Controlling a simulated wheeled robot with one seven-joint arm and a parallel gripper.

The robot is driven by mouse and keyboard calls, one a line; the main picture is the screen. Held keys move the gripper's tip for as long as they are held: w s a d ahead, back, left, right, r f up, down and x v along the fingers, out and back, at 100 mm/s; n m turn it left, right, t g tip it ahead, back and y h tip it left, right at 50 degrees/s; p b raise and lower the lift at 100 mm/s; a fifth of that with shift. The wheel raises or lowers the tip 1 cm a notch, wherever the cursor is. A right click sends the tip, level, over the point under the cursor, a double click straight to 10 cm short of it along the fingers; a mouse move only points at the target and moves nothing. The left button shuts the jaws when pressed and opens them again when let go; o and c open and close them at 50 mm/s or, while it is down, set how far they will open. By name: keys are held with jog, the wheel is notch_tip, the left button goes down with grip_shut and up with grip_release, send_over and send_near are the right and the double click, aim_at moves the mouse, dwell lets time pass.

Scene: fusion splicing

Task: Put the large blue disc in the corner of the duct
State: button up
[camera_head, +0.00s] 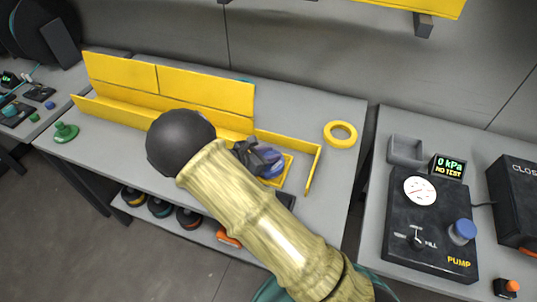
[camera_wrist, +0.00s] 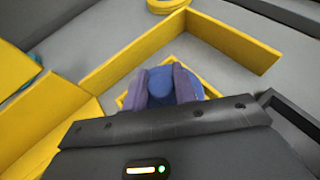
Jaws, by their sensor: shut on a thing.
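The large blue disc (camera_wrist: 173,84) is between the two fingers of my gripper (camera_wrist: 161,84) in the wrist view, which is shut on it. In the head view the blue disc (camera_head: 271,160) shows partly past my gripper (camera_head: 262,160), over the corner of the yellow duct (camera_head: 287,140). In the wrist view the duct corner (camera_wrist: 185,30) lies just beyond the disc. A yellow outlined square (camera_head: 287,170) lies under the disc inside the corner. I cannot tell whether the disc touches the surface, since my gripper hides its underside.
A yellow ring (camera_head: 340,134) lies on the table right of the duct. A tall yellow panel (camera_head: 205,88) stands along the back left. A green knobbed object (camera_head: 65,132) stands far left. A pump box (camera_head: 430,225) is on the right table.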

jog(key=shift+f, duration=0.2)
jog(key=o, duration=1.1)
jog(key=shift+c, duration=0.2)
jog(key=v, duration=1.2)
